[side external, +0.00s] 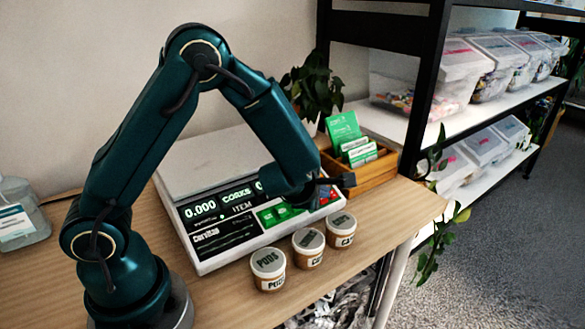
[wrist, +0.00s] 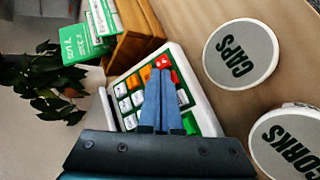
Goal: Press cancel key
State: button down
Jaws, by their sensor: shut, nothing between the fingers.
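The scale (side external: 205,160) stands on the wooden table with a dark display panel (side external: 215,215) and a keypad (side external: 270,215) on its sloped front. The wrist view shows the keypad (wrist: 128,104) with white, orange, red and green keys. A red key (wrist: 163,61) sits at the keypad's upper right corner; its label is too small to read. In the wrist view my gripper's blue fingertips (wrist: 160,76) point toward the red keys and hide part of the keypad. Contact cannot be told.
Three lidded jars stand before the scale: PUDS (side external: 268,268), CORKS (side external: 308,246) and CAPS (side external: 341,229). A wooden box (side external: 372,178) with green cards (side external: 343,128) and a potted plant (side external: 314,85) stand behind the keypad. A shelf post (side external: 424,90) rises at the right.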

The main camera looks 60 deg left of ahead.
jog(key=shift+a+f, duration=0.2)
jog(key=shift+f, duration=0.15)
dwell(0.4)
jog(key=shift+r, duration=0.1)
jog(key=shift+d+r, duration=0.35)
jog(key=shift+r, duration=0.35)
jog(key=shift+d+r, duration=0.35)
jog(key=shift+r, duration=0.4)
jog(key=shift+d+r, duration=0.35)
jog(key=shift+r, duration=0.4)
jog(key=shift+d+r, duration=0.35)
jog(key=shift+r, duration=0.4)
jog(key=shift+a, duration=0.1)
